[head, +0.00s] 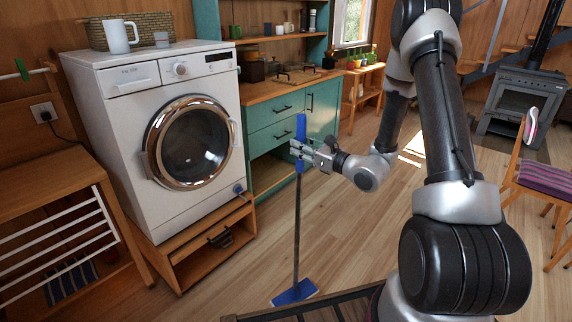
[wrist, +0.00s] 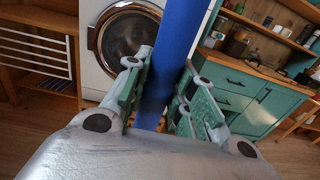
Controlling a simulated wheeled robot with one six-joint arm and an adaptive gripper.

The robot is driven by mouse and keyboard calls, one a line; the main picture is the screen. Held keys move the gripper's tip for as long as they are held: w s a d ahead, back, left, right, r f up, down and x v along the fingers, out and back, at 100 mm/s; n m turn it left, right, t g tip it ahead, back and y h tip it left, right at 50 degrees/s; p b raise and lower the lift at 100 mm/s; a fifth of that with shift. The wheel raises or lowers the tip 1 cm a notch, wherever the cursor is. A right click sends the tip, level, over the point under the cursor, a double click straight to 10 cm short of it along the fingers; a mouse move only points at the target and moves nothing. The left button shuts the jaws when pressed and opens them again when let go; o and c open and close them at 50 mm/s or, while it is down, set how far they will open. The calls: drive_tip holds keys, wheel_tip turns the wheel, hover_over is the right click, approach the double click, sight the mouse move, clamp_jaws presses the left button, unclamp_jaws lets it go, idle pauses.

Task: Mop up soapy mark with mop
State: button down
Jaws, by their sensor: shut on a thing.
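The mop (head: 297,215) has a blue grip at the top, a dark thin pole and a flat blue head (head: 294,292) at floor level. It stands nearly upright in front of the washing machine and teal cabinet. My gripper (head: 299,150) is shut on the mop's blue grip. In the wrist view the blue grip (wrist: 176,50) runs between the green-padded fingers of my gripper (wrist: 158,100). I see no soapy mark on the visible floor.
A white washing machine (head: 146,200) stands on a wooden stand at left, beside a teal cabinet (head: 270,147). A dark railing (head: 330,301) is close in front. A chair (head: 545,178) and stove (head: 515,105) are at right. The middle floor (head: 370,228) is clear.

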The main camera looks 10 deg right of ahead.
drive_tip(key=s+a+f+n+g+y, duration=0.1)
drive_tip(key=a+f+n+g+y, duration=0.2)
drive_tip(key=f, duration=0.5)
drive_tip(key=shift+s+a+f+y, duration=0.2)
drive_tip(key=shift+a+f+y, duration=0.1)
drive_tip(key=shift+a+f, duration=0.1)
